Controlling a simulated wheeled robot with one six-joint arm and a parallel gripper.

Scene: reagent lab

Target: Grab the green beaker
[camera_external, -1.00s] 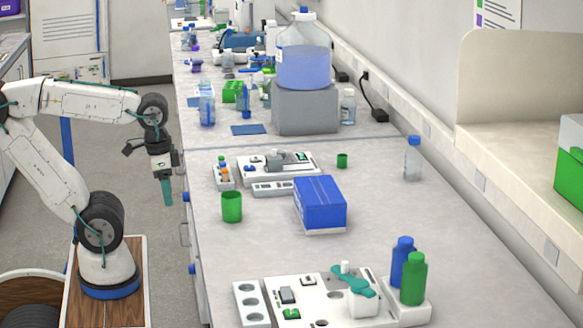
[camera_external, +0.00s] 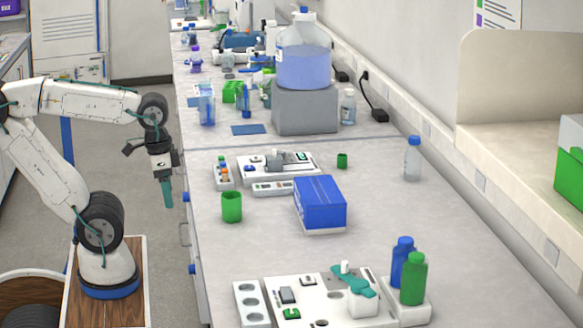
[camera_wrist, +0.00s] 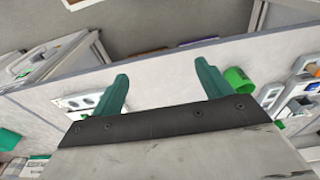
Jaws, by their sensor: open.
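A green beaker (camera_external: 232,207) stands upright on the bench near its left edge, in front of the small vial rack. A green beaker (camera_wrist: 240,82) also shows in the wrist view, just right of the right fingertip. A smaller green cup (camera_external: 342,161) stands farther back, behind the blue box. My gripper (camera_external: 167,194) hangs with teal fingers pointing down, left of the bench edge and apart from the beaker. In the wrist view its fingers (camera_wrist: 161,72) are spread with nothing between them.
A blue box (camera_external: 320,203) sits right of the beaker. A vial rack (camera_external: 224,176) and a white device (camera_external: 278,166) stand behind it. Blue (camera_external: 402,262) and green (camera_external: 413,279) bottles stand at the front right. Bare bench surrounds the beaker's front.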

